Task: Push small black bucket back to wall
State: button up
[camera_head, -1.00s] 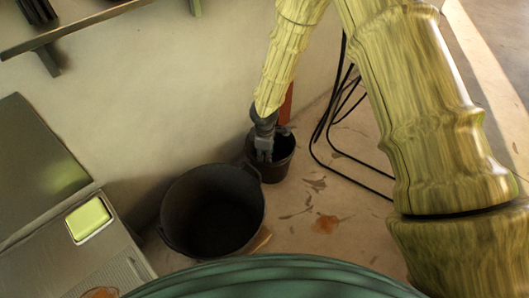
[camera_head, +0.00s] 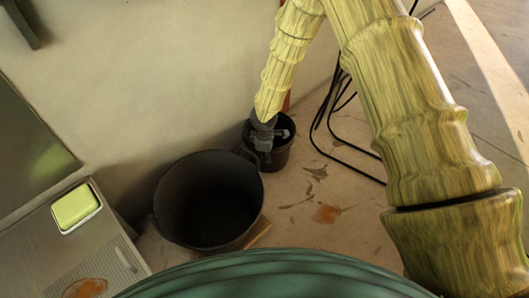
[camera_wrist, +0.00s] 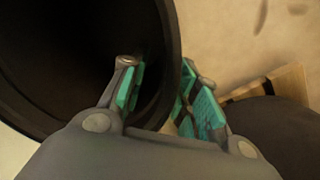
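The small black bucket (camera_head: 280,155) stands upright on the floor near the wall, just beyond a larger black bucket (camera_head: 165,205). My gripper (camera_head: 262,143) points down at the small bucket's near left side. In the wrist view, the small bucket (camera_wrist: 55,60) fills the upper left with its dark inside. My gripper (camera_wrist: 160,97) straddles its rim, one finger inside and one outside. The fingers stand apart with the wall between them; I see no clear grip on both sides. The bucket's bottom is too dark to see.
The larger bucket also shows in the wrist view (camera_wrist: 280,130), close to the outer finger. A grey cabinet (camera_head: 85,250) stands left.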

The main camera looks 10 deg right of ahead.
jog(key=shift+f, duration=0.2)
grip_shut()
jog(key=shift+a, duration=0.15)
jog(key=shift+s+a, duration=0.75)
grip_release()
jog(key=shift+a, duration=0.1)
